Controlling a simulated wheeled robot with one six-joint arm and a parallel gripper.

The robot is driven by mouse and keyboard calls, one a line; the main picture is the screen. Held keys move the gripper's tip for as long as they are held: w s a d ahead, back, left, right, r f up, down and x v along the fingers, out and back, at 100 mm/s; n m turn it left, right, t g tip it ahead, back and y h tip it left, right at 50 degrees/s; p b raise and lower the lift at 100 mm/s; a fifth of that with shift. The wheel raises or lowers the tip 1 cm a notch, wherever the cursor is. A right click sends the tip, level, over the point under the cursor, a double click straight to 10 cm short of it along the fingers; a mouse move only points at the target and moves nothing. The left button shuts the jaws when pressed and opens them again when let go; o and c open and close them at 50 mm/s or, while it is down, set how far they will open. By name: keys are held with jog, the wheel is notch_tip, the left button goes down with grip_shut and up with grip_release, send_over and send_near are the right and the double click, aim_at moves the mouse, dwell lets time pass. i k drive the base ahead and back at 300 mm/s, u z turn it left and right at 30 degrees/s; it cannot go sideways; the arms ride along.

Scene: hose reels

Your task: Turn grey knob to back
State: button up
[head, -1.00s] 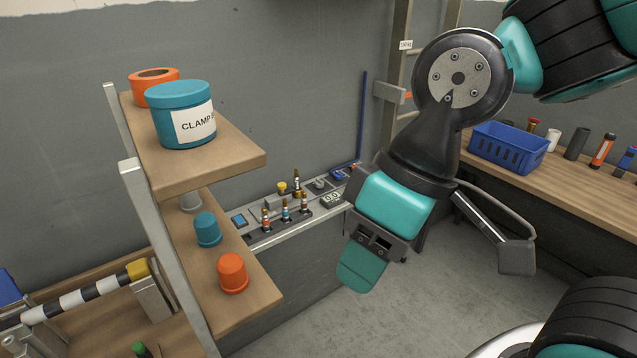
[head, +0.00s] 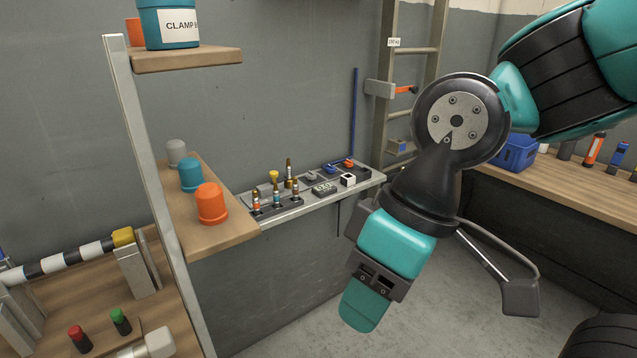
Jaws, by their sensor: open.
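The grey knob (head: 311,176) is small in the head view. It sits on a dark plate toward the back of the narrow wall shelf (head: 290,212). Which way it points is too small to tell. My gripper (head: 362,308) hangs in front of the shelf, lower and to the right of the knob, and clear of it. It points down and holds nothing that I can see. One teal finger shows; the other is hidden behind it.
On the wall shelf near the knob are several fittings in a dark rack (head: 275,206), a yellow knob (head: 273,176), a small display (head: 324,189) and a white block (head: 347,180). A wooden shelf (head: 225,235) with cups stands at left. A ladder (head: 412,75) stands behind.

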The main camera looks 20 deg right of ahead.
aim_at(312, 177)
jog(key=z, duration=1)
jog(key=i, duration=0.85)
jog(key=u, duration=0.45)
jog(key=i, duration=1)
jog(key=u, duration=0.7)
